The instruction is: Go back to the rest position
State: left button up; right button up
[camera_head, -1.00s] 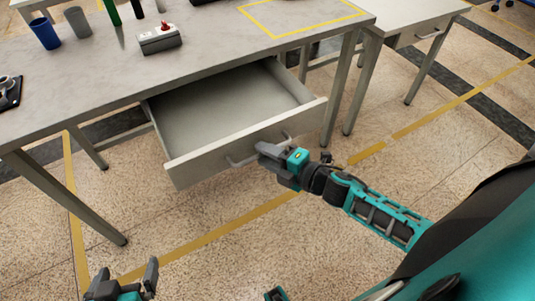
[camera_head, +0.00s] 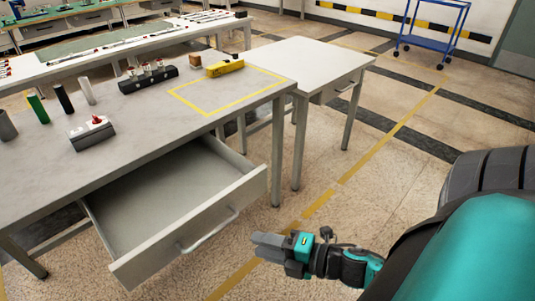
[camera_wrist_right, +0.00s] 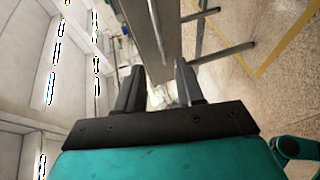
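My right gripper (camera_head: 262,245) is in front of the drawer's right side, apart from the handle (camera_head: 208,230). In the right wrist view, the right gripper's two fingers (camera_wrist_right: 160,78) stand apart with nothing held between them. The drawer (camera_head: 185,245) under the grey table (camera_head: 145,125) is pulled well out, and the part of its inside that shows is empty. My left gripper is not in view in the head view.
The table top bears a red-buttoned box (camera_head: 92,133), a black block (camera_head: 148,79), a yellow tool (camera_head: 225,67) and several cylinders. A smaller side table (camera_head: 300,62) stands beyond. A blue cart (camera_head: 433,30) is far back.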

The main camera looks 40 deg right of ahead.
jog(key=shift+s+d, duration=0.1)
jog(key=shift+s, duration=0.15)
dwell(0.4)
pick_arm(q)
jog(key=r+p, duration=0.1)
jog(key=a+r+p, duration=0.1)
jog(key=p, duration=0.1)
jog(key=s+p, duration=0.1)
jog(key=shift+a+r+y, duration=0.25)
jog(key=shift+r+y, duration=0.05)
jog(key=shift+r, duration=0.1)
pick_arm(e)
jog(key=a+m+g+h, duration=0.1)
jog(key=a+m, duration=0.3)
jog(key=m, duration=0.5)
jog(key=a+f+m+g+h, duration=0.1)
jog(key=a+m, duration=0.4)
jog(key=m, duration=0.5)
jog(key=shift+s+f+m+g+h, duration=0.2)
jog(key=shift+s+m+g+h, duration=0.15)
jog(key=shift+g+h, duration=0.65)
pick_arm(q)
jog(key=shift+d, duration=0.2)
pick_arm(e)
jog(key=shift+h, duration=0.3)
pick_arm(q)
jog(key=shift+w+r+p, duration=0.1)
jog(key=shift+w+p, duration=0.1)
jog(key=shift+p, duration=0.1)
